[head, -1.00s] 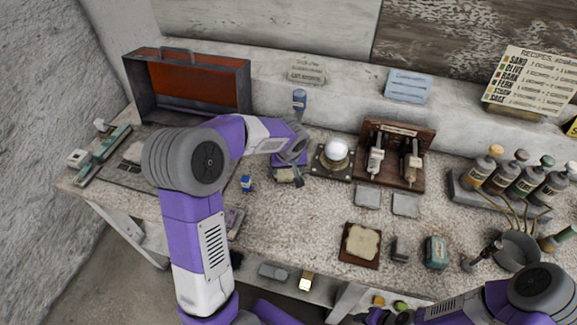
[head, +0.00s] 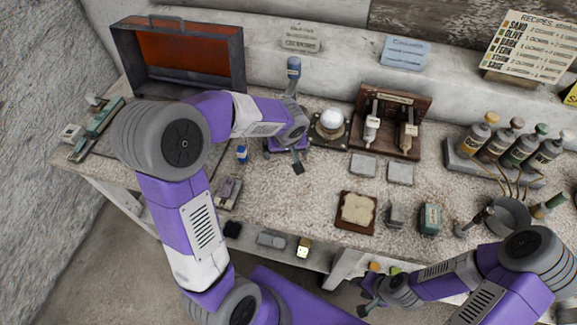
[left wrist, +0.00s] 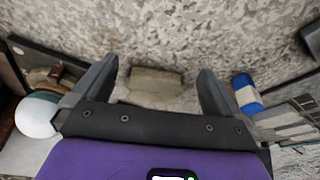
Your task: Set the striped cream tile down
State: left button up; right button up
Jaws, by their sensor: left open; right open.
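A tan-cream block (left wrist: 155,84), which I take for the striped cream tile, lies on the speckled worktop between my left gripper's fingers in the left wrist view. Its stripes cannot be made out. My left gripper (left wrist: 158,70) is open around it, with a gap on each side. In the head view my left gripper (head: 284,163) is low over the worktop, left of the white sphere, and I cannot make out the tile there. My right gripper (head: 364,297) is open and empty at the front edge of the bench.
The white sphere (head: 332,121) sits on a dark stand beside my left gripper, and also shows in the left wrist view (left wrist: 36,117). A wooden-framed cream slab (head: 356,209) lies in front. The worktop between is clear.

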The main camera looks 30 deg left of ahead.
pick_arm(q)
jog(key=s+d, duration=0.2)
jog(key=s, duration=0.1)
jog(key=s+d, duration=0.1)
jog(key=s, duration=0.1)
jog(key=shift+s+d, duration=0.1)
jog(key=shift+d, duration=0.25)
